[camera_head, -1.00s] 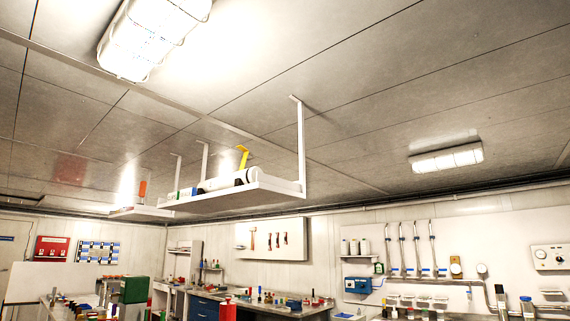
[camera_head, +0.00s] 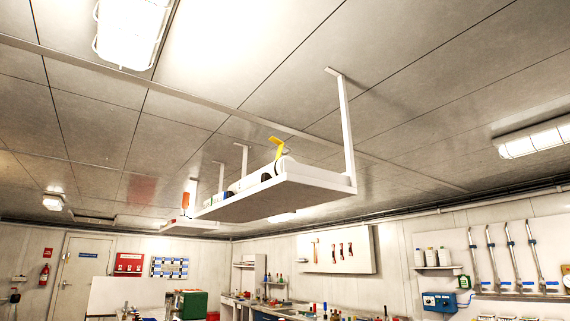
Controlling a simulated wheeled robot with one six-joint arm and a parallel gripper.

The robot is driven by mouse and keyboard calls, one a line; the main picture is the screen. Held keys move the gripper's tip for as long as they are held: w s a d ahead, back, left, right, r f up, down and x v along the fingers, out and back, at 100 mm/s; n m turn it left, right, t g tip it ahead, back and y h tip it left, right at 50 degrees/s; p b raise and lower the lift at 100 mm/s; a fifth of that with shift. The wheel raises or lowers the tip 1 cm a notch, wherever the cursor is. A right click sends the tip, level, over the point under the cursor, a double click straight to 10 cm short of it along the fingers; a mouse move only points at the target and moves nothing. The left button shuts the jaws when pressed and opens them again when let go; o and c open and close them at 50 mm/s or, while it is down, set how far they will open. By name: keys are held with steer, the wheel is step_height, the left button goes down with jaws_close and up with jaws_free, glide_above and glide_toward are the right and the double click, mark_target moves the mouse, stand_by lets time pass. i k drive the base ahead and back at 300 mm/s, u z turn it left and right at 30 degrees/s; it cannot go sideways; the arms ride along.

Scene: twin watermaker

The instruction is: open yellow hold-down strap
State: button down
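The yellow hold-down strap (camera_head: 277,147) stands up above a white cylinder (camera_head: 284,166) on a white shelf (camera_head: 290,196) hung from the ceiling. Its upper end bends over to the left and its lower part is hidden behind the shelf's edge and the cylinder. I cannot tell whether it is fastened. My gripper is not in view.
White hanger posts (camera_head: 347,128) hold the shelf to the ceiling. A second hanging shelf (camera_head: 190,226) is farther back at the left. Below are workbenches with many small items, a green box (camera_head: 190,304) and a wall tool board (camera_head: 336,250). Air around the shelf looks clear.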

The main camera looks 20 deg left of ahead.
mark_target(276, 141)
steer(key=u, duration=0.65)
steer(key=i, duration=0.9)
steer(key=u, duration=0.65)
